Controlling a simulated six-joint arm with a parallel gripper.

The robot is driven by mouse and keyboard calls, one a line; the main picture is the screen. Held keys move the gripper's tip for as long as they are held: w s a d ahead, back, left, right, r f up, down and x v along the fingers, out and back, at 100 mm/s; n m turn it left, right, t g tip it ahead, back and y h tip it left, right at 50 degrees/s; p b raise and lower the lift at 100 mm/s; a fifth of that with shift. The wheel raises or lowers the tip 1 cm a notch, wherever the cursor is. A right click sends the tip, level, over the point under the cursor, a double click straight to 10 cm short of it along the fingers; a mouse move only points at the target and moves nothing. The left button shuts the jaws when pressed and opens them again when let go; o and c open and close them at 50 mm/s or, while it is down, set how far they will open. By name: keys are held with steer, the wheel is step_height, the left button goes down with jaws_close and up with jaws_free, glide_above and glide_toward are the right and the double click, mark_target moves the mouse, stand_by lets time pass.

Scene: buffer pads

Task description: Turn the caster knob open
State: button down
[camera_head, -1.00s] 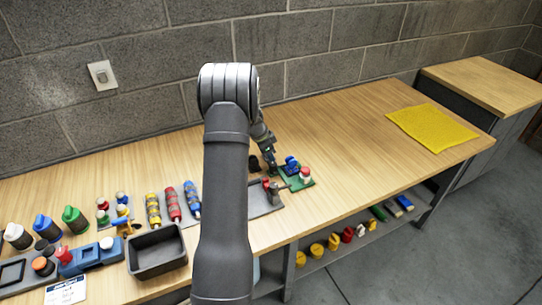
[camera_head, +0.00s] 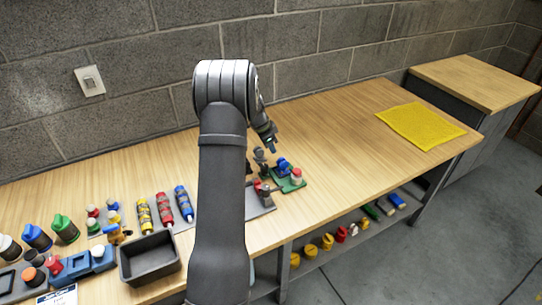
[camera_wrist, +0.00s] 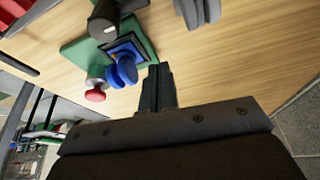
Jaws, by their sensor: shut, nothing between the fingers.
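A blue knob (camera_head: 283,162) stands on a small green plate (camera_head: 290,187) near the table's front edge. In the wrist view the blue knob (camera_wrist: 124,69) sits in a dark square frame, left of my fingers. A red-topped knob (camera_head: 297,174) on a pale post stands on the same plate; it also shows in the wrist view (camera_wrist: 95,96). I cannot tell for sure which knob is the caster knob. My gripper (camera_head: 271,149) is shut and empty, above and behind the plate, apart from the knobs. Its fingers (camera_wrist: 158,70) show together in the wrist view.
A dark cylinder (camera_wrist: 104,22) stands close to the blue knob. A grey plate with a red-topped part (camera_head: 263,191) lies left of the green plate. A dark tray (camera_head: 150,257) and several bottles are farther left. The table right of the plate is clear up to a yellow mat (camera_head: 421,125).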

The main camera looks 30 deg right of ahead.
mark_target(264, 166)
steer(key=v, duration=0.4)
steer(key=shift+a+r, duration=0.1)
steer(key=shift+r, duration=0.05)
steer(key=c, duration=1.6)
jaws_free()
steer(key=shift+s+a+r, duration=0.1)
steer(key=shift+a+r, duration=0.05)
steer(key=shift+r, duration=0.3)
steer(key=o, duration=0.5)
steer(key=s+a+r+n+y, duration=0.1)
steer(key=r+n, duration=0.1)
steer(key=n, duration=0.1)
steer(key=s+r+n+y, duration=0.1)
steer(key=r+n, duration=0.1)
steer(key=s+a+r+n+y, duration=0.1)
steer(key=r+n, duration=0.2)
steer(key=shift+s+a+n, duration=0.2)
steer(key=shift+a+n, duration=0.1)
steer(key=shift+n+y, duration=0.4)
steer(key=shift+n, duration=0.1)
step_height(264, 166, down, 17)
steer(key=shift+s+a+r, duration=0.15)
steer(key=shift+a, duration=0.05)
steer(key=shift+c, duration=0.5)
steer(key=c, duration=0.9)
